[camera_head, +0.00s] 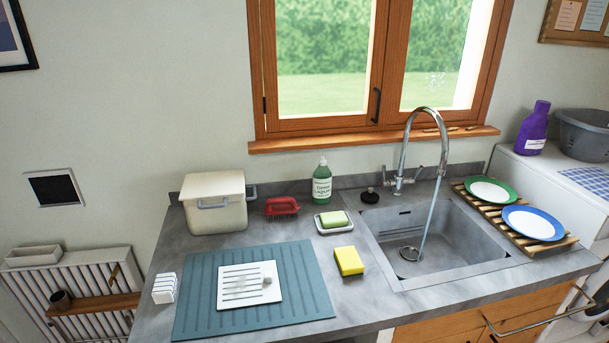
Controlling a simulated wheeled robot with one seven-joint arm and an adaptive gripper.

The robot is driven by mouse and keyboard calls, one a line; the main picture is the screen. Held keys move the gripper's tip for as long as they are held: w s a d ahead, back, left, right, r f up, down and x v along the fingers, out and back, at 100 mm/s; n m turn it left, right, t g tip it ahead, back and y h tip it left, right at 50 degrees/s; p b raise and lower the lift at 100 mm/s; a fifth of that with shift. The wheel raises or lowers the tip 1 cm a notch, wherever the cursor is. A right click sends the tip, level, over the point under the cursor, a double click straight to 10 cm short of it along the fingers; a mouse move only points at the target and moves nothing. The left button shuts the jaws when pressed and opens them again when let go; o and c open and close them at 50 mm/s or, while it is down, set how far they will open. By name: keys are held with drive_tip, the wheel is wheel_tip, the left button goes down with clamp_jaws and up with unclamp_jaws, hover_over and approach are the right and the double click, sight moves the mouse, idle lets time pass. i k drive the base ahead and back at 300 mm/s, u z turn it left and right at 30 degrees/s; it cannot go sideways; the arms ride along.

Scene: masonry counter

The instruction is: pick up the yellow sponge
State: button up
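The yellow sponge (349,261) lies flat on the grey counter, between the teal ribbed mat on its left and the sink on its right. Nothing covers it and nothing touches it. Its upper face is bright yellow. My gripper is not in view.
A soap dish (345,227) with a green bar is behind the sponge. A green soap bottle (322,184), red brush (282,207) and cream bin (214,221) stand farther back. The sink (460,240) has running water. Bare counter (375,305) lies in front of the sponge.

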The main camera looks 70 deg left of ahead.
sight(348, 260)
drive_tip(key=z, duration=0.05)
drive_tip(key=k, duration=0.35)
drive_tip(key=u, duration=2.45)
